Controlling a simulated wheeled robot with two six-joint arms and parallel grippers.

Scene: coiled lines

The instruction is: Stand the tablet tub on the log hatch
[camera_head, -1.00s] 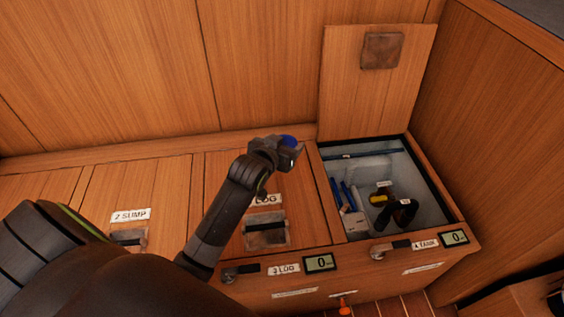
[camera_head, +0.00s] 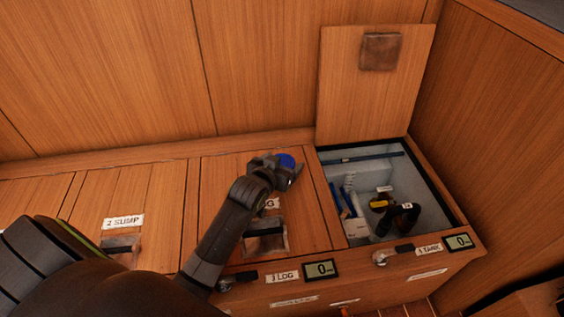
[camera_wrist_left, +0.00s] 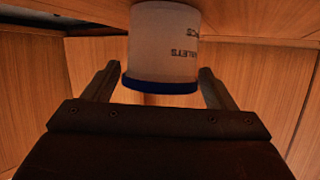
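The tablet tub is a white tub with a blue lid (camera_head: 286,161). In the left wrist view the tub (camera_wrist_left: 162,45) appears upside down, between my fingers, with printed letters on its side. My gripper hides most of the tub in the head view, and my arm partly covers the hatch label. My right gripper is out of view.
The tank locker (camera_head: 441,195) stands open on the right, with blue, white, yellow and dark items inside. Its raised lid (camera_head: 345,80) leans against the back wall. The sump hatch (camera_head: 150,190) lies shut on the left. A display (camera_head: 321,269) is on the front edge.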

